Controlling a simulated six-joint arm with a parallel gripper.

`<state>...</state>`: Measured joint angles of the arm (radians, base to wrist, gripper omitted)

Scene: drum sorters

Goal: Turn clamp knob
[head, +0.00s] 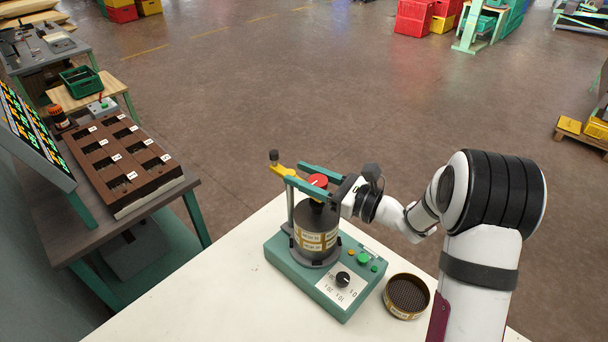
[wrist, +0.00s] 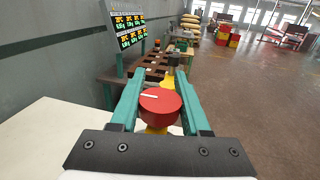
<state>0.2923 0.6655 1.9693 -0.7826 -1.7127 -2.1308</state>
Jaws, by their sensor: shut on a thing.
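The red clamp knob (head: 318,181) sits on top of the sieve shaker, above the dark cylindrical drum. In the wrist view the knob (wrist: 161,106) shows a white mark pointing to the left. My gripper (head: 308,178) is shut on the knob, with one teal finger on each side of it; in the wrist view my gripper (wrist: 160,105) frames it. The drum (head: 316,228) with labels stands upright on the teal shaker base (head: 335,298). A yellow clamp arm (head: 281,170) extends from under the knob to a post at the left.
A round sieve (head: 406,297) lies on the white table (head: 215,300) right of the base. The base has a dial (head: 343,278) and green buttons (head: 363,258). A brown compartment tray (head: 122,160) stands on the left bench beside a display screen (head: 30,125). The table's left front is clear.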

